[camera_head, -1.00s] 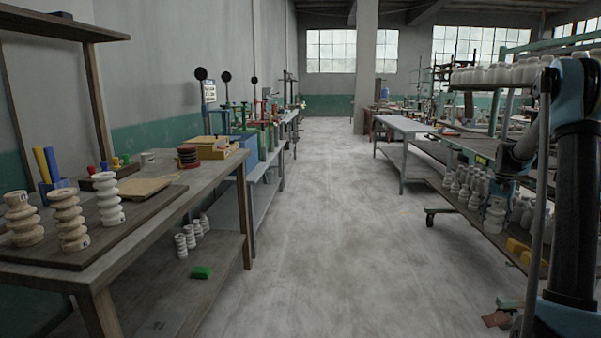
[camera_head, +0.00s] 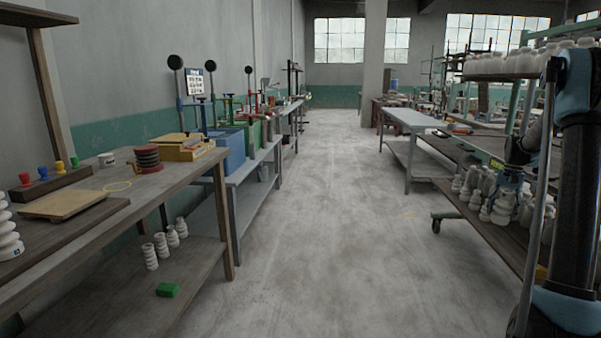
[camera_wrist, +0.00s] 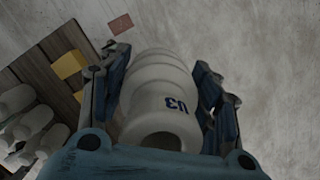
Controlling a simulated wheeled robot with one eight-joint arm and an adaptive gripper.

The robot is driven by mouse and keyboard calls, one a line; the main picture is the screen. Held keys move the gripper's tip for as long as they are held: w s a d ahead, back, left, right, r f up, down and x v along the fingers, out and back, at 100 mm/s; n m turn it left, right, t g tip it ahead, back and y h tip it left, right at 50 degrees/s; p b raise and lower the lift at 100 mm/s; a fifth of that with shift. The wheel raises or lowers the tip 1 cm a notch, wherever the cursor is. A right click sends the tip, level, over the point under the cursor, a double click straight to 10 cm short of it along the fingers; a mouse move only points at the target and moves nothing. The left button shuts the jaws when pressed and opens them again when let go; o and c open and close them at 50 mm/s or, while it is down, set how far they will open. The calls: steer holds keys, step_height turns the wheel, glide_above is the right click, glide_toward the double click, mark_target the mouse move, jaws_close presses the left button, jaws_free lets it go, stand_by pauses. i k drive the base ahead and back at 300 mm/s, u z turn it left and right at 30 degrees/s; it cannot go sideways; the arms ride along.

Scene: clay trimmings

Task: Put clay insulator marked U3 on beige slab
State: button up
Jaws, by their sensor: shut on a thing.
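The clay insulator marked U3 (camera_wrist: 158,95) is a ribbed, pale piece with a dark blue U3 on its side and a round hole in its near end. My gripper (camera_wrist: 160,88) is shut on it, with a finger on each side, in the wrist view. The gripper and the held insulator also seem to show at the right of the head view, small beside my arm, but are hard to make out there. The beige slab (camera_head: 75,203) is a flat square board on the left wooden workbench. Nothing lies on its top. It is far from my gripper.
A rack (camera_head: 477,222) with several insulators stands at right. The aisle floor (camera_head: 330,220) between is clear.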

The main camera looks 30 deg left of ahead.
mark_target(66, 200)
steer(key=i, duration=0.95)
steer(key=u, duration=2.7)
